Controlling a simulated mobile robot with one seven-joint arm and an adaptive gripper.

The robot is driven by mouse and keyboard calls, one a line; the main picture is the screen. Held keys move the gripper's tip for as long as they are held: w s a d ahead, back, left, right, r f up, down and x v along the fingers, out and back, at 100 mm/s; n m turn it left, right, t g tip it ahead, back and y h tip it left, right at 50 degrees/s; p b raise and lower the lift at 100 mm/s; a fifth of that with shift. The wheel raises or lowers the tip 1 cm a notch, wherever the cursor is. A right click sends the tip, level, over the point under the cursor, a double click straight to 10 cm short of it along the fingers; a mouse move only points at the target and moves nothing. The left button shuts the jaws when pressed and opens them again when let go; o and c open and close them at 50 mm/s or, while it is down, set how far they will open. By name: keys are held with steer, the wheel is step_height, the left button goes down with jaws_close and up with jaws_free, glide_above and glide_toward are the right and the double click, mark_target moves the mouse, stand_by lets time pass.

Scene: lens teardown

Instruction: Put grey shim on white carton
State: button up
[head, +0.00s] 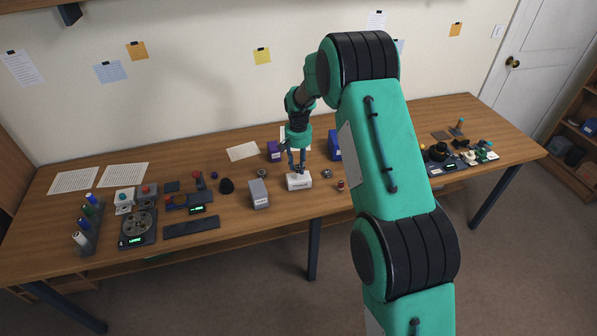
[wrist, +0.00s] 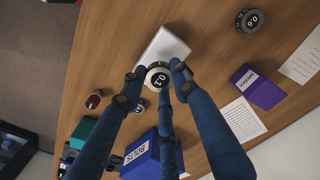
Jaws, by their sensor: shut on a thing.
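The grey shim (wrist: 157,77), a small disc with a pale rim and a dark centre marked 0.1, is held between the fingertips of my gripper (wrist: 158,79). The white carton (wrist: 166,45) lies just beyond it in the wrist view, and the shim overlaps the carton's near edge there. In the head view my gripper (head: 297,169) points down at the white carton (head: 299,182), close over its top. The shim is too small to make out in that view. I cannot tell whether it touches the carton.
A dark disc marked 0.6 (wrist: 250,20), a purple box (wrist: 257,87), a blue bin (wrist: 145,154) and a small red-topped part (wrist: 94,100) surround the carton. A grey box (head: 259,194) stands left of it. The table front (head: 318,204) is bare.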

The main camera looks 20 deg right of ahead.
mark_target(299, 167)
steer(key=shift+f+b, duration=0.4)
steer(key=shift+f, duration=1.3)
steer(key=o, duration=1.2)
steer(key=shift+f, duration=0.15)
steer(key=shift+c, duration=0.2)
step_height(299, 167, up, 12)
steer(key=shift+r+p, duration=0.15)
steer(key=shift+p, duration=0.95)
